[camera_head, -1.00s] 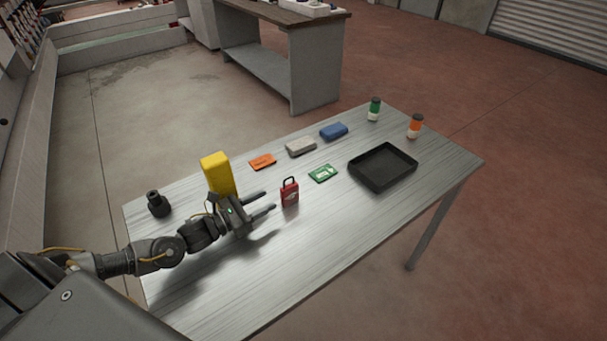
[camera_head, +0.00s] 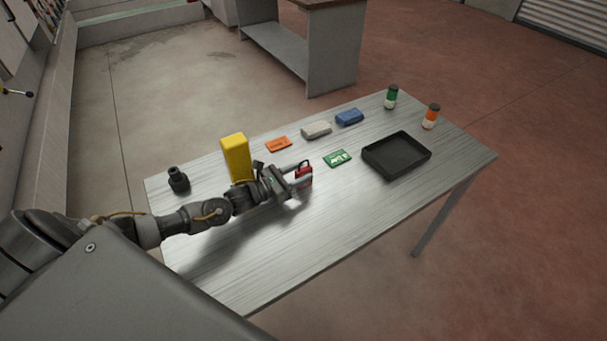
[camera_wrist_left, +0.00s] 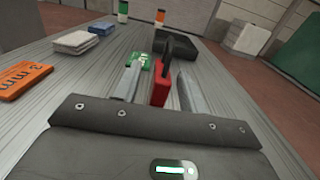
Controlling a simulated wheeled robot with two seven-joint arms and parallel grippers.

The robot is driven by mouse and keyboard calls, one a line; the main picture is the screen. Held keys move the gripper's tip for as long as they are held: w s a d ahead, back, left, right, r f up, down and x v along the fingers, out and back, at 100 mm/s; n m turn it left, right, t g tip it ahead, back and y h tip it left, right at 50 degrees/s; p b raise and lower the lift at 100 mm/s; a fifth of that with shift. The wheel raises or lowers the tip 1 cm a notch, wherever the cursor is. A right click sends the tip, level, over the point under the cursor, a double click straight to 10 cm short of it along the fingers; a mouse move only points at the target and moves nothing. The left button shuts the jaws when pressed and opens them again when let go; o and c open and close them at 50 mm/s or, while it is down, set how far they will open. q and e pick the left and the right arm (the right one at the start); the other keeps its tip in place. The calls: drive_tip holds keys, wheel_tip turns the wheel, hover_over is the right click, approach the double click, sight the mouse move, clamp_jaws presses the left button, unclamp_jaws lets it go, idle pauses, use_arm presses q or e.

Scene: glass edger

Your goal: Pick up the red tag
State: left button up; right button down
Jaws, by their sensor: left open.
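The red tag (camera_head: 304,174), a padlock-shaped piece with a dark shackle, stands upright on the metal table. My left gripper (camera_head: 298,177) is open with its fingers on either side of the tag. In the left wrist view the red tag (camera_wrist_left: 161,84) stands between the two fingers of my left gripper (camera_wrist_left: 158,88), with gaps visible, the wider one on the left. My right gripper is not in view.
A yellow block (camera_head: 236,158) stands close behind my left wrist. A dark fitting (camera_head: 178,180) is at the left. Orange (camera_head: 279,144), grey (camera_head: 316,130), blue (camera_head: 349,117) and green (camera_head: 337,159) items lie behind. A black tray (camera_head: 424,159) and two bottles are right.

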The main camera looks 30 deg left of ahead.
sight(312, 167)
use_arm(q)
drive_tip(key=x, duration=0.3)
drive_tip(key=shift+w+d+p, duration=0.2)
drive_tip(key=shift+p, duration=0.2)
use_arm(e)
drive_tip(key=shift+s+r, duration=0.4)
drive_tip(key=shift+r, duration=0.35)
use_arm(q)
clamp_jaws()
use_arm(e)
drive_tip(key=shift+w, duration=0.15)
use_arm(q)
drive_tip(key=shift+r, duration=0.15)
